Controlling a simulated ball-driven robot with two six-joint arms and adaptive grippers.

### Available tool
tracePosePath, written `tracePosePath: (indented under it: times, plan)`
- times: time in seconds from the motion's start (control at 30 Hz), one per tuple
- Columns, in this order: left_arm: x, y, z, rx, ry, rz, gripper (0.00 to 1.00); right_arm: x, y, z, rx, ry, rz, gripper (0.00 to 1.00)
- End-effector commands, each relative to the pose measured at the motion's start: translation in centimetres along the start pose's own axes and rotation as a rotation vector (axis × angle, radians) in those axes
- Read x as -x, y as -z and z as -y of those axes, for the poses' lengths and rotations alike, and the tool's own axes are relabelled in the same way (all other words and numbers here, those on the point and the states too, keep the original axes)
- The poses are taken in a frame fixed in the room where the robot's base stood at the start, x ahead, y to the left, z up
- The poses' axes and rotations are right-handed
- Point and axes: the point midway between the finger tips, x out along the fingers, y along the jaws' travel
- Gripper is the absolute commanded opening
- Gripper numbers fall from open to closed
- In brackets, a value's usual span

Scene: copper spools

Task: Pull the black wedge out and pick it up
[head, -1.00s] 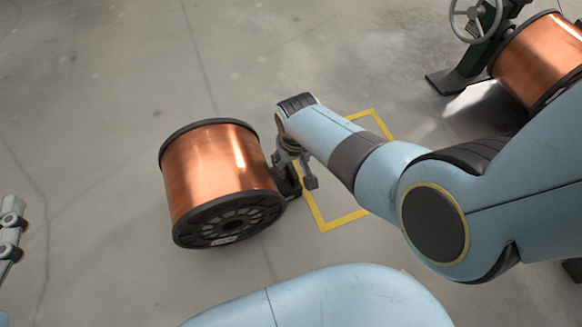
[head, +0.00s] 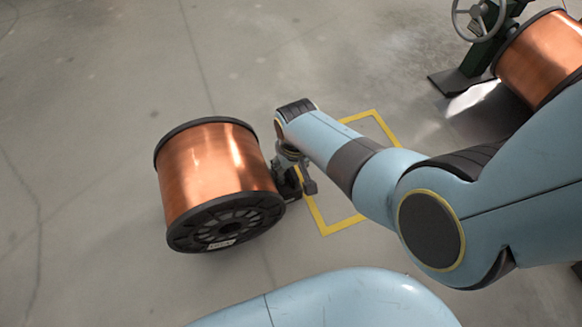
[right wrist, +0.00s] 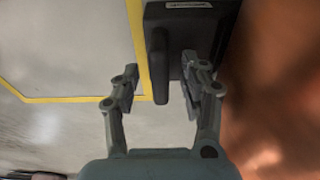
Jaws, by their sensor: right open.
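The black wedge (head: 292,187) sits on the floor against the right side of a copper spool (head: 212,172), partly hidden by my right gripper (head: 300,172). In the right wrist view, the wedge (right wrist: 188,18) shows as a dark block with a pale label and an upright bar-like handle (right wrist: 160,66). My right gripper (right wrist: 158,80) is open there, with the handle between its fingers and a gap on the left side. The right finger is close to the wedge's body. My left gripper is out of view.
A yellow square outline (head: 345,226) is marked on the floor right of the wedge, partly under my right arm. A second copper spool (head: 540,55) stands by a green stand with a handwheel (head: 478,18) at the upper right. The floor left of the near spool is clear.

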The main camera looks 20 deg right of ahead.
Motion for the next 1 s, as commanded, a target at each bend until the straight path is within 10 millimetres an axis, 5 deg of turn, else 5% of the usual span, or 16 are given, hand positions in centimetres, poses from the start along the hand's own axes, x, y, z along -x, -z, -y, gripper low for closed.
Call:
tracePosePath:
  times: [0.33,0.7,1.0]
  plan:
    - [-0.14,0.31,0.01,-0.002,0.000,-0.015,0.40,-0.02,0.05,0.01,0.000,0.000,-0.001,0.44]
    - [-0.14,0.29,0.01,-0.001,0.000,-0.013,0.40,-0.03,0.03,0.01,0.000,0.000,0.000,0.00]
    - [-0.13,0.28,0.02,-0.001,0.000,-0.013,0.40,-0.04,0.02,0.00,0.000,0.000,0.000,0.00]
